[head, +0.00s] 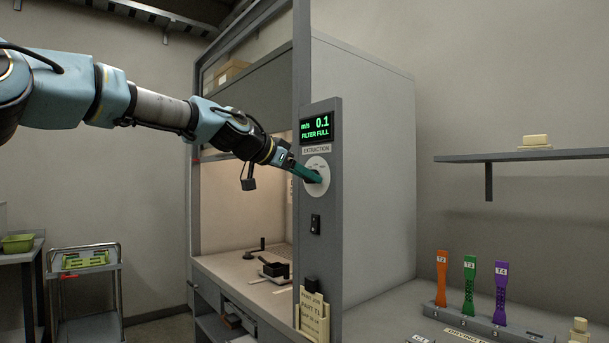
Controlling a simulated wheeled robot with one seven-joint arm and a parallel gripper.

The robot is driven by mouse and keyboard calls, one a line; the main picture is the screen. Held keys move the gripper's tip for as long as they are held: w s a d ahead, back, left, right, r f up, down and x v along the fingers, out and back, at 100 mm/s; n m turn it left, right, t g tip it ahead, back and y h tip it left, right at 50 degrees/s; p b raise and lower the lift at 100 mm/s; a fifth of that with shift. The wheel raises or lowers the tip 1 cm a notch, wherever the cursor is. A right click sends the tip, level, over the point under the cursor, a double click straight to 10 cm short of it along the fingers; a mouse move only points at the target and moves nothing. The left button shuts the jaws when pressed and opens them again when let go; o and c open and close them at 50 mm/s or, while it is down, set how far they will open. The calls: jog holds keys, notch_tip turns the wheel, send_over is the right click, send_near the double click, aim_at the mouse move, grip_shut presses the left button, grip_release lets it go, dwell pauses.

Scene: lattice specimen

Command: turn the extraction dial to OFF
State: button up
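The extraction dial (322,163) is a pale round plate on the grey front post of a fume cupboard, under a label reading EXTRACTION (316,150). My gripper (314,177) reaches in from the left, its teal fingers at the middle of the dial. The fingers cover the knob, so its pointer and setting are hidden. The markings on the plate are too small to read. I cannot tell whether the fingers are closed on the knob. The display (316,127) above reads m/s 0.1 and FILTER FULL in green.
A black switch (315,224) sits below the dial, and a paper card (313,316) reading PART T3 lower down. A rack (480,324) with orange, green and purple specimens stands right. A shelf (520,155) juts from the right wall. A trolley (84,290) stands left.

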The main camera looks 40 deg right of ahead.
grip_shut()
dwell(0.5)
jog(key=shift+w+n+g, duration=0.15)
jog(key=shift+n+g, duration=0.9)
jog(key=shift+n, duration=0.45)
jog(key=shift+w+n+g, duration=0.1)
jog(key=shift+n+g, duration=0.95)
jog(key=shift+n, duration=0.45)
jog(key=shift+o, duration=1.1)
grip_release()
